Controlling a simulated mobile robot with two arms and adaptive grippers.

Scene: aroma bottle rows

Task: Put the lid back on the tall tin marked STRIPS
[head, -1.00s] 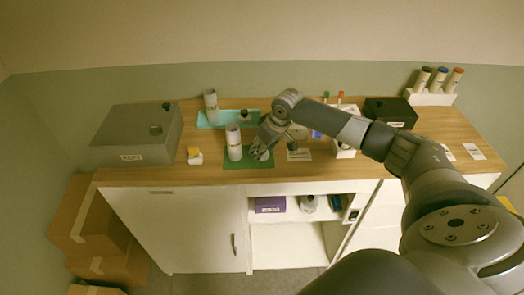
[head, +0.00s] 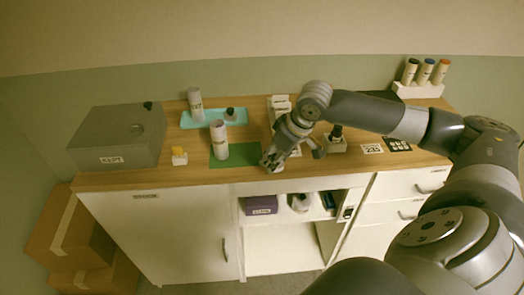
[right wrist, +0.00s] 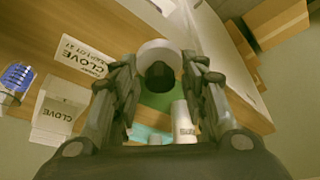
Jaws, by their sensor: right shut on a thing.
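A tall white tin (head: 218,143) stands upright on a green mat (head: 244,152) in the head view. Its lettering is too small to read; it also shows in the right wrist view (right wrist: 183,118). A second tall white tin (head: 195,108) stands on the teal tray behind it. My right gripper (head: 271,162) is over the counter's front part, right of the mat and apart from both tins. In the right wrist view, the gripper (right wrist: 161,72) is shut on a round white lid (right wrist: 158,48) with a dark knob. My left gripper is not in view.
The teal tray (head: 213,120) also holds a small dark-knobbed piece (head: 231,114). A CLOVE card (right wrist: 82,57) and CLOVE box (right wrist: 58,112) show in the wrist view. A rack of bottles (head: 417,90) stands back right.

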